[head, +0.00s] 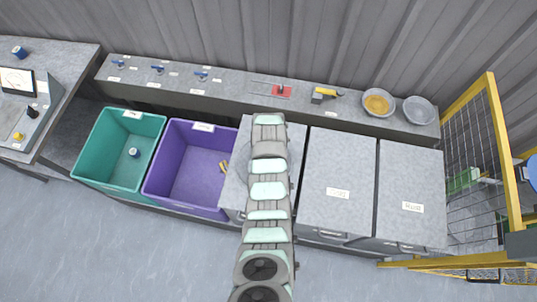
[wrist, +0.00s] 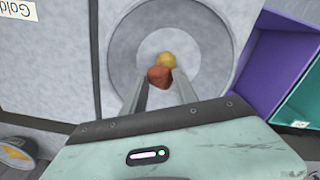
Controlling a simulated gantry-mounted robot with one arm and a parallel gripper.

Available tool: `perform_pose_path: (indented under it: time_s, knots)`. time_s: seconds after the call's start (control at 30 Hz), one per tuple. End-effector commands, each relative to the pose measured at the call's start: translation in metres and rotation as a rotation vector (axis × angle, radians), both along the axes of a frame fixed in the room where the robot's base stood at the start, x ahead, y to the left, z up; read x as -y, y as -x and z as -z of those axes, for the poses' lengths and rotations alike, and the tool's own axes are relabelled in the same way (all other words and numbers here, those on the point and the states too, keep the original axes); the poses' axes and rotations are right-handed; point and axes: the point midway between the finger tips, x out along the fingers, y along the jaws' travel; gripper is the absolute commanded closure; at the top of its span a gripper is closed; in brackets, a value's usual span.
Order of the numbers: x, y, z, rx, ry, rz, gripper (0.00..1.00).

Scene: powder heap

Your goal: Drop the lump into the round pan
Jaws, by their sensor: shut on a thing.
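In the wrist view my gripper (wrist: 160,83) is shut on a reddish-brown lump (wrist: 159,77), held between the two fingertips. A yellow rounded piece (wrist: 167,59) shows at the pan's middle, partly hidden by the lump. The lump appears over the pan's middle; I cannot tell how high above it. In the head view my arm covers the gripper, the lump and most of the pan.
A purple bin (head: 205,127) and a teal bin (head: 112,112) stand left of the grey-topped units. On the back shelf are a bowl of yellow powder (head: 392,113) and an empty grey bowl (head: 419,108). A yellow-framed mesh guard (head: 508,150) stands at right.

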Motion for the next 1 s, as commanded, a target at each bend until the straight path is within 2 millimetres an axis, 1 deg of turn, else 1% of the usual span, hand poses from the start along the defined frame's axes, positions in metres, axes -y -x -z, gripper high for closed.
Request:
perform_pose_path:
  time_s: [0.1, 0.13, 0.43, 0.77, 0.87, 1.0]
  knots:
    - [0.0, 0.0, -0.001, 0.0, 0.0, 0.0, 1.0]
    - [0.0, 0.0, -0.001, 0.0, 0.0, 0.0, 0.64]
    - [0.0, 0.0, -0.001, -0.001, 0.0, 0.0, 0.4]
    - [0.0, 0.0, -0.002, -0.001, 0.0, 0.0, 0.4]
    - [0.0, 0.0, -0.008, 0.0, 0.0, 0.0, 0.4]
    - [0.001, -0.001, -0.023, 0.003, 0.0, 0.0, 0.4]
